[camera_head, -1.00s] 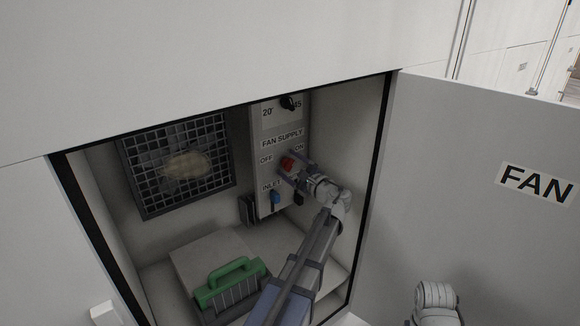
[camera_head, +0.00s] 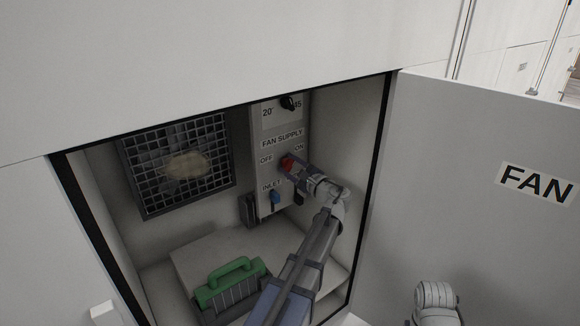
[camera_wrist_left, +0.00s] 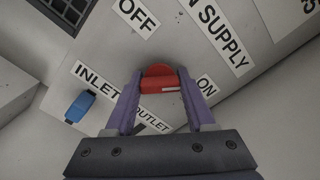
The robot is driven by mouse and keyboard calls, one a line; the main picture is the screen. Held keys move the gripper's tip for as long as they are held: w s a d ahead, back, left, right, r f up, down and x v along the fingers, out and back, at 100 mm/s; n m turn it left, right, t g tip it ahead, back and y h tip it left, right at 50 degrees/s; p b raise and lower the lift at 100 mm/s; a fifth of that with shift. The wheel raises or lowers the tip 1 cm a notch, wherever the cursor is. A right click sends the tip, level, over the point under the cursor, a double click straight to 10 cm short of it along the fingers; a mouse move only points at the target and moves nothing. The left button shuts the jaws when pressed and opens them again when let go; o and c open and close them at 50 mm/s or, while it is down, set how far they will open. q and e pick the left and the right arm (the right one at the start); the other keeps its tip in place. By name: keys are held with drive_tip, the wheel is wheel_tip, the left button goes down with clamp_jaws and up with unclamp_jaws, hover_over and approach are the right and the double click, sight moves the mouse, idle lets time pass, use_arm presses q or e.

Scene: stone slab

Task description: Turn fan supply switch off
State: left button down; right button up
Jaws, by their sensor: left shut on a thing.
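The fan supply switch is a red rotary knob (camera_head: 287,162) on the grey control panel (camera_head: 264,208), between the OFF label (camera_head: 266,159) and the ON label (camera_head: 299,148). My left gripper (camera_head: 289,167) reaches in from the lower right and is shut on the knob. In the left wrist view, the two purple fingers (camera_wrist_left: 160,80) sit on either side of the red knob (camera_wrist_left: 158,74). A short white mark on the knob lies on the side toward the ON label (camera_wrist_left: 206,86). The fingers hide part of the knob.
A blue INLET knob (camera_head: 275,198) and a dark OUTLET knob sit below. A black dial (camera_head: 288,103) is above. A grille (camera_head: 178,163) and a green-handled object (camera_head: 232,283) are inside the cabinet. The open FAN door (camera_head: 480,190) stands right.

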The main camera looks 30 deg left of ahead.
use_arm(q)
drive_tip(key=shift+n, duration=0.3)
drive_tip(key=n, duration=0.3)
drive_tip(key=shift+n, duration=0.3)
drive_tip(key=n, duration=0.3)
drive_tip(key=shift+n, duration=0.4)
drive_tip(key=n, duration=0.4)
drive_tip(key=shift+n, duration=2)
drive_tip(key=shift+c, duration=1.2)
unclamp_jaws()
